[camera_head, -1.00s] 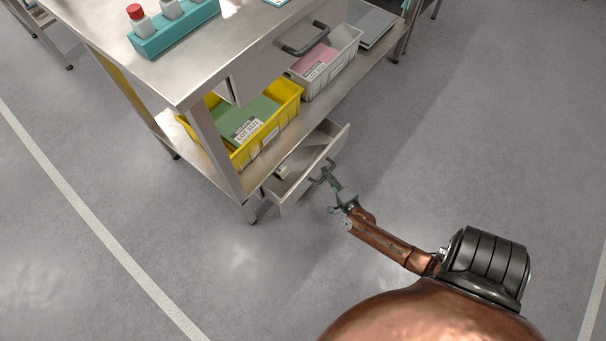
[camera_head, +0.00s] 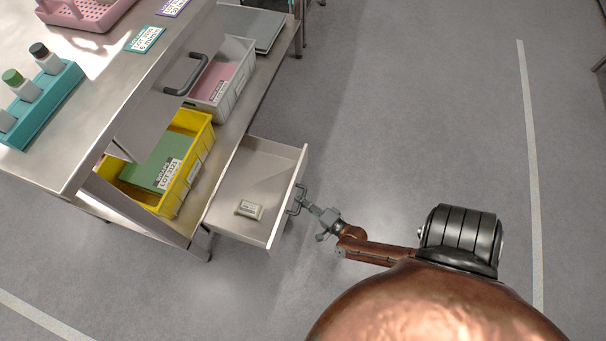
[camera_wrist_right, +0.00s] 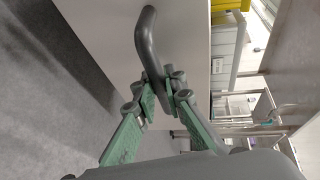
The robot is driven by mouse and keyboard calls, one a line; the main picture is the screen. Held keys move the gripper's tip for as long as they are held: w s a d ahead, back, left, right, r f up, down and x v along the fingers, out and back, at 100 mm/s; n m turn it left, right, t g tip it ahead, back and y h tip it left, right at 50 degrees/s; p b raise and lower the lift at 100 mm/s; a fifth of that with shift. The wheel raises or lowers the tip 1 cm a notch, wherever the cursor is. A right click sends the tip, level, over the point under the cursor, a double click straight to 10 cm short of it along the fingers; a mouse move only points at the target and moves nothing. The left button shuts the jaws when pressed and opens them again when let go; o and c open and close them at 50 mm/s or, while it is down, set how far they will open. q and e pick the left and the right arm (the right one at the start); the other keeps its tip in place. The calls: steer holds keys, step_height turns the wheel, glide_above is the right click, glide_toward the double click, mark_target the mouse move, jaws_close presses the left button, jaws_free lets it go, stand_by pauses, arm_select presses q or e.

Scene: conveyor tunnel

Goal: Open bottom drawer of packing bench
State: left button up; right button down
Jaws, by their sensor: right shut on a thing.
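The bottom drawer (camera_head: 262,172) of the packing bench (camera_head: 95,165) is pulled well out below the lower shelf. A small pale packet (camera_head: 249,209) lies inside it. My right gripper (camera_head: 307,205) is at the dark curved handle (camera_head: 296,199) on the drawer front. In the right wrist view the fingers (camera_wrist_right: 166,92) are shut around one end of the handle (camera_wrist_right: 146,45), against the plain drawer front (camera_wrist_right: 185,40). My left gripper is not in view.
An upper drawer with a dark handle (camera_head: 187,77) is above. A yellow bin (camera_head: 190,170) and a grey bin (camera_head: 236,88) sit on the lower shelf. A teal rack (camera_head: 45,105) with bottles is on the bench top. The floor (camera_head: 420,130) to the right is clear.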

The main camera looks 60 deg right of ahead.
steer(key=c, duration=2)
jaws_free()
steer(key=shift+o, duration=0.2)
steer(key=shift+s, duration=0.1)
steer(key=v, duration=1.2)
